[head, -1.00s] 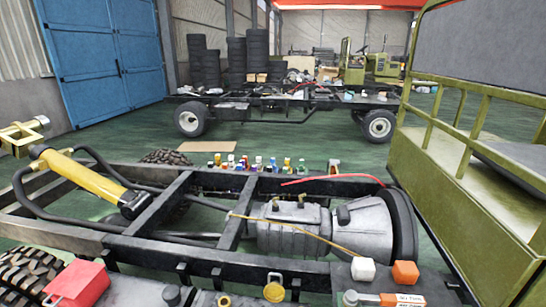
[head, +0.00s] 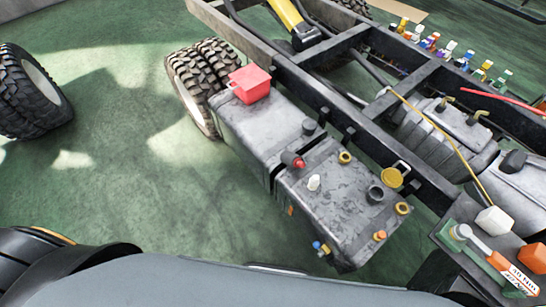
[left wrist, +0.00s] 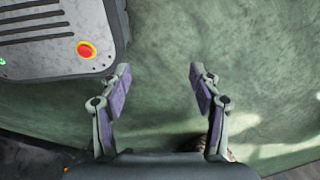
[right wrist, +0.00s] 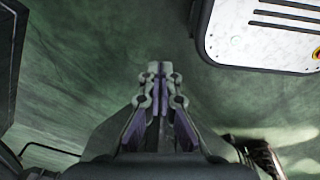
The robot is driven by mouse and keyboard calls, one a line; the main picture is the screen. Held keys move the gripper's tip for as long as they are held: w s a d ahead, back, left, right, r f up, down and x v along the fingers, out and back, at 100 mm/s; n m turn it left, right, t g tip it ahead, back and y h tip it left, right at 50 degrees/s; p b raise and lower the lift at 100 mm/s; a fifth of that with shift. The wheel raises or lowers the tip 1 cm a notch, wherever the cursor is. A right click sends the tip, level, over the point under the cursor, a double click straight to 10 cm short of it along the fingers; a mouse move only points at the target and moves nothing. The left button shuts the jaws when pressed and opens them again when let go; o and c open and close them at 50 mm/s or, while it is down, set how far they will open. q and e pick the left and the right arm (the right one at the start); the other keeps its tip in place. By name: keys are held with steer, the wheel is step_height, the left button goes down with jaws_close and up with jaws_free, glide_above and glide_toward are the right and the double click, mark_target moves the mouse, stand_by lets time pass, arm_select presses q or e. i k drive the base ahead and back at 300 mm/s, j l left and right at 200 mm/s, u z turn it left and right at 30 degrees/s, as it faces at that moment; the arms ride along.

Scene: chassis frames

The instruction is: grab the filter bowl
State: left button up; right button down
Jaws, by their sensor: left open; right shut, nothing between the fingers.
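I cannot tell for sure which part is the filter bowl. In the head view, several small parts sit on the grey tank (head: 335,205): a dark open-topped cup (head: 375,193), a red and dark fitting (head: 293,160), a small white piece (head: 313,183) and yellow rings, one of them near the back edge (head: 345,157). My left gripper (left wrist: 160,72) is open and empty above the green floor. My right gripper (right wrist: 160,70) is shut with nothing in it, also above the floor. Neither gripper shows in the head view, and neither wrist view shows the tank.
A red box (head: 249,84) stands on the tank's far left end. The black chassis frame (head: 345,120) runs along behind the tank. A white block (head: 494,221) and an orange block (head: 533,258) sit at the right. Green floor (head: 120,180) lies open at the left.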

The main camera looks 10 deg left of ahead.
mark_target(288, 158)
steer(key=j+z, duration=0.4)
steer(key=j, duration=2)
